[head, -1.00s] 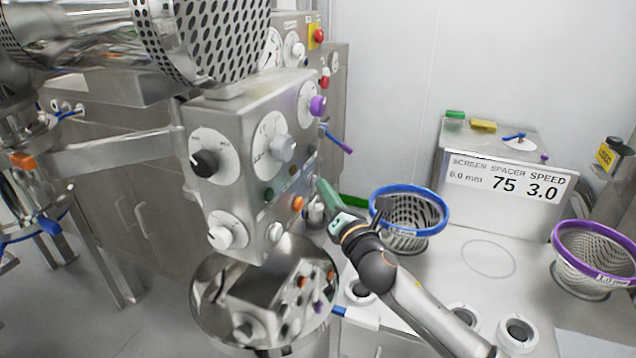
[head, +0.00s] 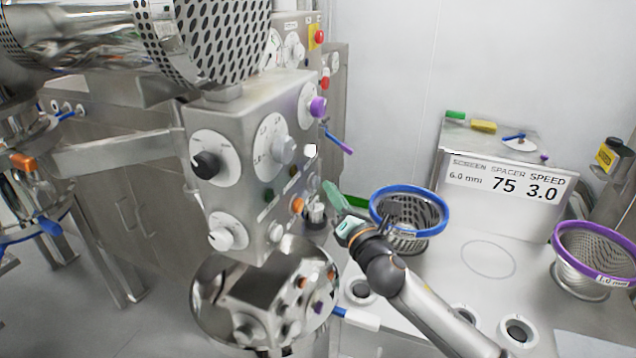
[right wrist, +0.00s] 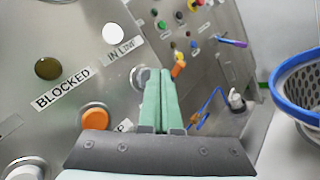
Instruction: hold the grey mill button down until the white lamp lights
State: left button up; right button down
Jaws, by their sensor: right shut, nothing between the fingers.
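The white lamp (head: 311,150) on the side of the steel control box (head: 262,112) glows bright white. It also shows bright in the right wrist view (right wrist: 115,33), beside the label "IN LINE". The grey mill button (head: 312,183) is below it on the same face; the right wrist view shows a grey round part (right wrist: 139,78) just left of my fingertips. My right gripper (head: 329,188) is shut and empty, its green fingertips just right of the button and seemingly apart from it. My left gripper is not in view.
An orange button (right wrist: 95,118) and a dark olive "BLOCKED" lamp (right wrist: 47,68) share the panel. A blue-rimmed basket (head: 440,225) stands close behind my right gripper. A purple-rimmed basket (head: 610,280) is at the far right.

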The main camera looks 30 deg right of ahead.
jog(key=shift+s+d, duration=0.15)
jog(key=s+d, duration=0.3)
jog(key=shift+s+d, duration=0.1)
jog(key=shift+s, duration=0.3)
dwell(0.3)
dwell(0.4)
